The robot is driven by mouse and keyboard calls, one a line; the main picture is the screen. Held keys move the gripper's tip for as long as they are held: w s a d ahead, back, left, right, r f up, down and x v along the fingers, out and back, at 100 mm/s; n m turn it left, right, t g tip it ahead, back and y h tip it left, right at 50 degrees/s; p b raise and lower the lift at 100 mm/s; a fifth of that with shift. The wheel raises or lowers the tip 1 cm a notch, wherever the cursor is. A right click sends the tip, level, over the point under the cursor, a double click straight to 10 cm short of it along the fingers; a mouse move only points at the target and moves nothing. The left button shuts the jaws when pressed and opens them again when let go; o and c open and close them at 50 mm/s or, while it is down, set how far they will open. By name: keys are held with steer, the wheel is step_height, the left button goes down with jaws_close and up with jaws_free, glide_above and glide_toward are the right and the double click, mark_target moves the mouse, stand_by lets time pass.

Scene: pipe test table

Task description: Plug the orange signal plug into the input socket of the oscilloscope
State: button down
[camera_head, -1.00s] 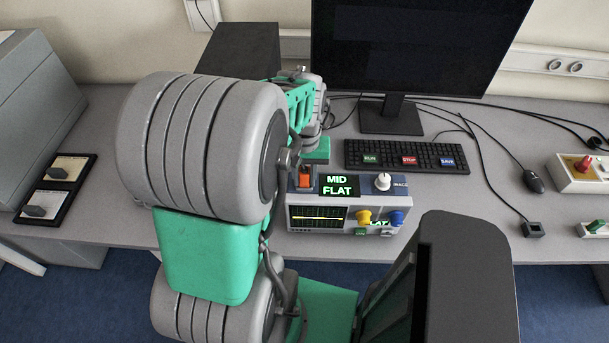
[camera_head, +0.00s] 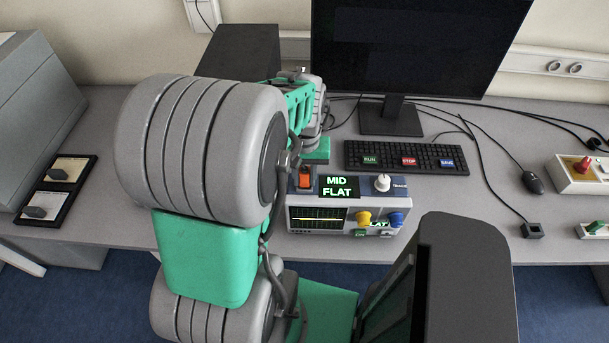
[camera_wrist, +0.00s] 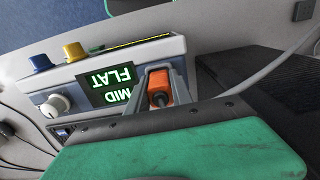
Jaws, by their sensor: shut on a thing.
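The orange signal plug (camera_wrist: 158,84) is between the two grey fingers of my gripper (camera_wrist: 160,78) in the wrist view. The gripper is shut on it. The plug also shows in the head view (camera_head: 305,178), at the upper left of the oscilloscope, left of its "MID FLAT" display. The oscilloscope (camera_head: 297,224) is a pale box with a blue top panel, a screen with a flat trace, and yellow, blue and white knobs. It also shows in the wrist view (camera_wrist: 90,68). The input socket is not visible, and I cannot tell whether the plug is seated.
A keyboard (camera_head: 407,157) with RUN, STOP and SAVE keys lies behind the oscilloscope, before a monitor (camera_head: 392,115). A mouse (camera_head: 533,181) and loose cables lie right. A black tray (camera_head: 57,187) is at left. My arm covers the table's left-centre.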

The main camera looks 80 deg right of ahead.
steer(key=shift+f, duration=0.15)
steer(key=shift+f, duration=0.2)
steer(key=shift+a+f, duration=0.2)
stand_by(0.9)
steer(key=c, duration=1.3)
jaws_free()
steer(key=shift+a+f, duration=0.1)
steer(key=shift+o, duration=1)
steer(key=shift+r, duration=0.3)
steer(key=shift+o, duration=0.2)
steer(key=r, duration=0.5)
steer(key=r+b, duration=0.1)
steer(key=r, duration=0.2)
steer(key=shift+d, duration=0.25)
